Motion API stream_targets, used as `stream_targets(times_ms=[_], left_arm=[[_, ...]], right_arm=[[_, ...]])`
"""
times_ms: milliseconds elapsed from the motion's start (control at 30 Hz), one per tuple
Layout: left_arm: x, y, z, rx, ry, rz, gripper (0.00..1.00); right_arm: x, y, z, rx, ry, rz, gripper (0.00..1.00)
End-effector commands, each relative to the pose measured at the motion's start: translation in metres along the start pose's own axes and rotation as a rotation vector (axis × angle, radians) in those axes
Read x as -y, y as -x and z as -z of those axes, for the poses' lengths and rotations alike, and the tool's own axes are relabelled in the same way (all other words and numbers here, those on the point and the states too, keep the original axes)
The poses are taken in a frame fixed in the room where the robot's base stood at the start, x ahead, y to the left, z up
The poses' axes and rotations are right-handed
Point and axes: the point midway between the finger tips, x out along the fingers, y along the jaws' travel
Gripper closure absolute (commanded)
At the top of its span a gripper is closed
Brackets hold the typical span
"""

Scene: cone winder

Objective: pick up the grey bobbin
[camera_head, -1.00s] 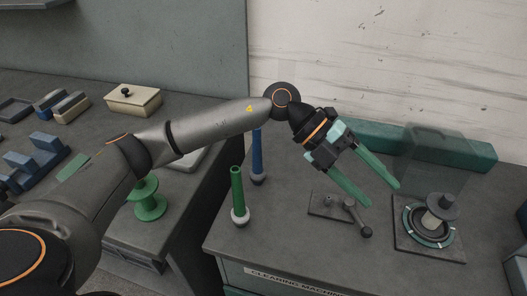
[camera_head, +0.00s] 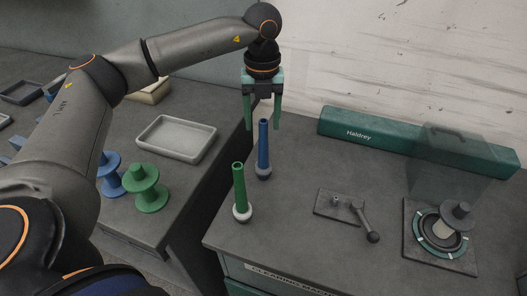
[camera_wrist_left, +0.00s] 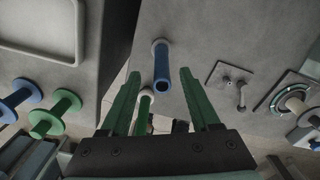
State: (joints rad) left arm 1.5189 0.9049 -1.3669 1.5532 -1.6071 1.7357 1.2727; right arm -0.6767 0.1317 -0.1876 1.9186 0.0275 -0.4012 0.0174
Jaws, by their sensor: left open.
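The grey bobbin (camera_head: 459,213) sits tilted on a round ring plate of the right-hand device, with a dark grey flange and a pale core. It also shows at the right of the left wrist view (camera_wrist_left: 303,128), partly cut off. My left gripper (camera_head: 263,128) is open and empty, pointing down. It is far to the left of the bobbin, above and around the top of the blue post in the head view. In the left wrist view its green fingers (camera_wrist_left: 160,75) stand apart on either side of the blue post. My right gripper is not in view.
A blue post (camera_head: 263,150) and a green post (camera_head: 240,190) stand upright at the bench's left. A clear upright panel (camera_head: 440,155) stands behind the bobbin. A lever plate (camera_head: 330,209) lies between. Green and blue spools and a tray (camera_head: 205,142) are on the left table.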

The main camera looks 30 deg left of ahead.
Motion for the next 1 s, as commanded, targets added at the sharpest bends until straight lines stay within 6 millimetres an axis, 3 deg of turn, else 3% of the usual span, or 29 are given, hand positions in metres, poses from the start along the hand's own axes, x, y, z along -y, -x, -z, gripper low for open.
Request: stream_targets(times_ms=[167, 433, 733, 1000], left_arm=[[0.0, -0.013, 0.001, -0.001, -0.001, 0.0, 0.37], [0.001, -0.051, 0.004, -0.002, -0.001, 0.001, 0.37], [0.002, -0.058, 0.004, 0.0, -0.002, 0.003, 0.37], [0.002, -0.058, 0.004, 0.0, -0.002, 0.003, 0.66]], right_arm=[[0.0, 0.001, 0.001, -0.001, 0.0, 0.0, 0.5], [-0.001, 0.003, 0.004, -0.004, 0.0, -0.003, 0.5], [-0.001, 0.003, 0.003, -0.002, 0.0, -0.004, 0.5], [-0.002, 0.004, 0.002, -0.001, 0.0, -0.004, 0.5]])
